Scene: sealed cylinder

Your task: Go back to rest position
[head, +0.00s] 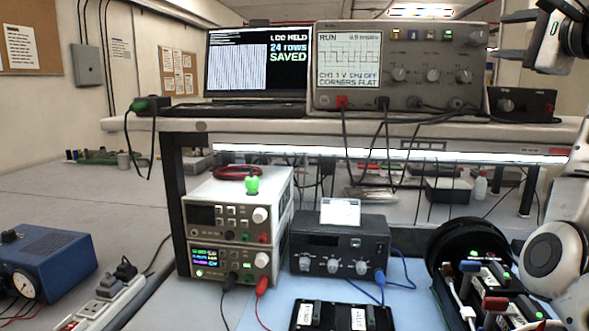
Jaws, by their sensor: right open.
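My right gripper (503,40) is at the top right of the head view, with its two dark fingers pointing left. The fingers are apart with nothing between them. It is raised in front of the upper shelf, just right of the oscilloscope (400,65). My white right arm runs down the right edge of the view. My left gripper does not show. A black round housing (437,247) lies at the lower right, beside circuit modules with red and black parts (493,285); my arm partly hides this area.
A shelf (240,125) carries a laptop (258,65) and the oscilloscope. Below stand stacked power supplies (232,225), a dark instrument (335,248) and a black panel (343,317). A blue gauge box (45,260) and power strip (105,303) are left. Cables hang from the shelf.

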